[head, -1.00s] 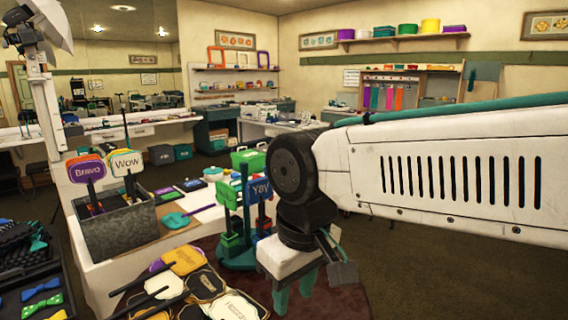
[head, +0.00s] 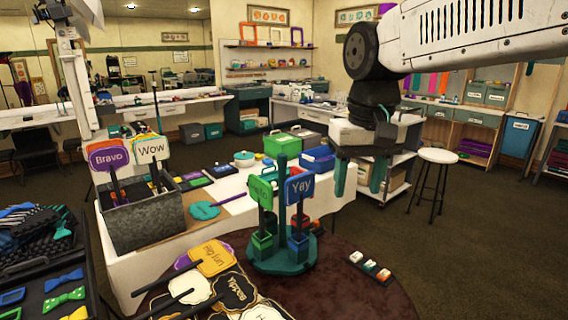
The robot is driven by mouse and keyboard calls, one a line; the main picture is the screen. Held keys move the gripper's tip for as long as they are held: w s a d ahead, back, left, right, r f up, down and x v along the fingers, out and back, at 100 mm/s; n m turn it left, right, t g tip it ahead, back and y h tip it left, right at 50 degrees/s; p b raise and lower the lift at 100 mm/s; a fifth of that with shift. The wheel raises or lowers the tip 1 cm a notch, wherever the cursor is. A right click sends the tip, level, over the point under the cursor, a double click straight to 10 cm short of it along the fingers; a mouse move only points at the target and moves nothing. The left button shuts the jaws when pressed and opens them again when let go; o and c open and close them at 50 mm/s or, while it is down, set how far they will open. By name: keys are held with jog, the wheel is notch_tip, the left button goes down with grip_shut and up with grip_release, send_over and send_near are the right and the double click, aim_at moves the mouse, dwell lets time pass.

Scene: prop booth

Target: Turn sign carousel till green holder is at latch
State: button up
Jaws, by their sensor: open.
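The sign carousel (head: 282,264) has a round teal base on a dark round tabletop. Its green holder (head: 262,246) is at the front left, with a green sign (head: 261,193) upright above it. A blue holder (head: 298,245) is at the front right, under a blue "Yay" sign (head: 299,188). A red holder (head: 300,222) shows partly behind it. I cannot make out the latch. My gripper (head: 360,176) is open and empty, its teal fingers pointing down. In the picture it is right of the carousel's signs, apart from them.
A dark strip with several coloured blocks (head: 370,268) lies right of the carousel. Loose paddle signs (head: 212,258) cover the tabletop's left. A grey bin (head: 145,220) with signs stands left on the white-clothed table. A white stool (head: 438,156) stands on the open floor at right.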

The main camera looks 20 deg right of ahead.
jog(key=w+a+r+m, duration=0.1)
jog(key=w+r+m, duration=0.15)
jog(key=w, duration=1.65)
jog(key=g, duration=0.1)
send_over(282, 154)
jog(key=shift+m, duration=0.35)
jog(key=f, duration=0.6)
jog(key=shift+s+f, duration=0.1)
jog(key=shift+s, duration=0.1)
notch_tip(282, 154, down, 8)
jog(key=shift+w+r, duration=0.1)
grip_shut()
